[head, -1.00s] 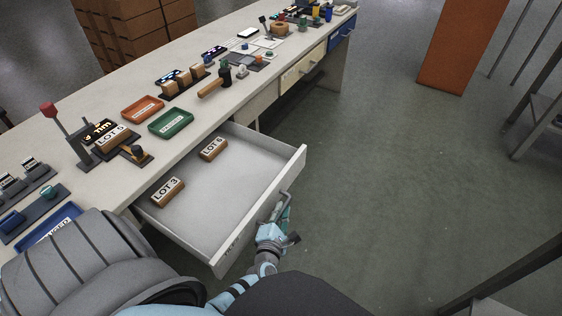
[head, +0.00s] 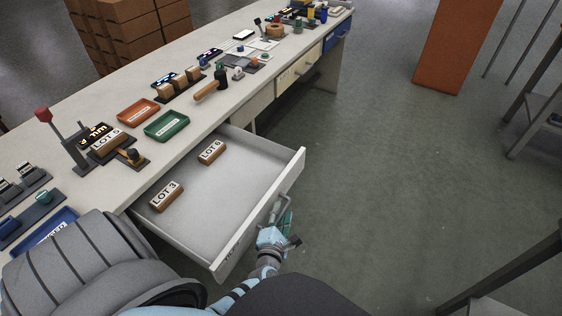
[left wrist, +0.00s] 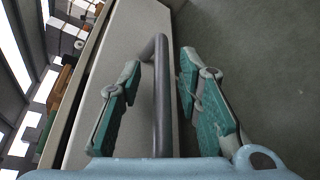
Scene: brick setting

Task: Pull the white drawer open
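The white drawer (head: 232,196) sticks far out of the long bench in the head view. Two wooden blocks, marked LOT 3 (head: 166,197) and LOT 6 (head: 211,152), lie inside it. Its grey bar handle (left wrist: 162,100) is on the drawer front. My left gripper (head: 281,220) is at this handle. In the left wrist view its green-padded fingers (left wrist: 160,88) stand on both sides of the bar, with a visible gap on each side, so it is open around the handle. My right gripper is not in view.
The bench top (head: 108,83) holds a green tray (head: 166,126), an orange tray (head: 138,110), a hammer (head: 211,87) and other small items. A cream drawer (head: 299,70) and a blue drawer (head: 337,38) are farther along.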

